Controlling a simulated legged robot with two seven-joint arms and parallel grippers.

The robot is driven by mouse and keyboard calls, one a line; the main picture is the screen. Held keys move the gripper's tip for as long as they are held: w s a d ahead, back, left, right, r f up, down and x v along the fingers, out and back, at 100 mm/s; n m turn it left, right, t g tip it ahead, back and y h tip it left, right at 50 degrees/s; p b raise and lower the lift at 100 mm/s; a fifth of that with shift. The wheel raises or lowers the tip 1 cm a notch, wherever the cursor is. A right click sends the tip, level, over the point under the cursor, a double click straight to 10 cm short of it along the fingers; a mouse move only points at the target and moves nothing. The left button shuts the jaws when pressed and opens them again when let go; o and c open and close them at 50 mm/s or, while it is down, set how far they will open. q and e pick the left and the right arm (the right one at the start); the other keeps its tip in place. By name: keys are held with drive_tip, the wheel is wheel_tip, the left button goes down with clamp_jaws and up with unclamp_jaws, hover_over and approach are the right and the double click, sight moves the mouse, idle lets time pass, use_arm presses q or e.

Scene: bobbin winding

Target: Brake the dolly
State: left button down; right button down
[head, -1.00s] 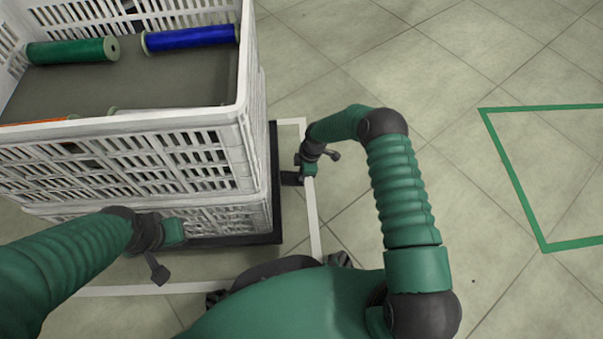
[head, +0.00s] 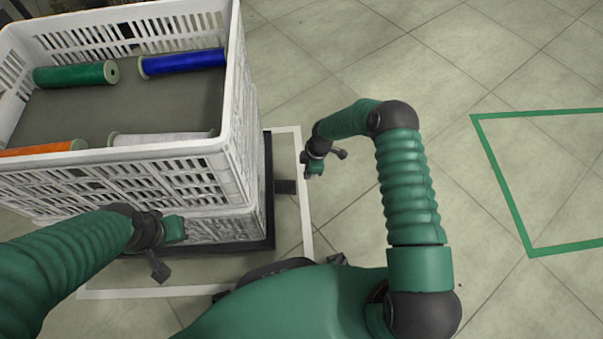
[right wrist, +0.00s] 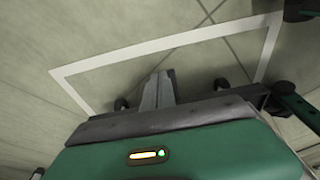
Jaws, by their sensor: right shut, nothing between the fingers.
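The dolly (head: 269,212) is a low black base under the stacked white crates (head: 246,150), at the left in the head view. A short dark tab (head: 285,187), seemingly its brake pedal, sticks out from its right side; whether it is up or down I cannot tell. My right gripper (head: 314,170) is shut and empty, to the right of the tab and apart from it in the picture. My left gripper (head: 174,230) is in front of the near crate side; its fingers are too unclear to read, as is any contact.
The top crate holds a green spool (head: 75,75), a blue spool (head: 182,63), an orange one (head: 45,148) and a white one (head: 160,138). A white floor outline (head: 304,215) surrounds the dolly.

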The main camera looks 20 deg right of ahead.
drive_tip(key=shift+s+d+r+p, duration=0.2)
drive_tip(key=shift+d+r+p, duration=0.3)
drive_tip(key=shift+r, duration=0.55)
drive_tip(key=shift+s+d+r+p, duration=0.15)
drive_tip(key=shift+d+r+p, duration=0.15)
drive_tip(key=shift+d+r, duration=0.55)
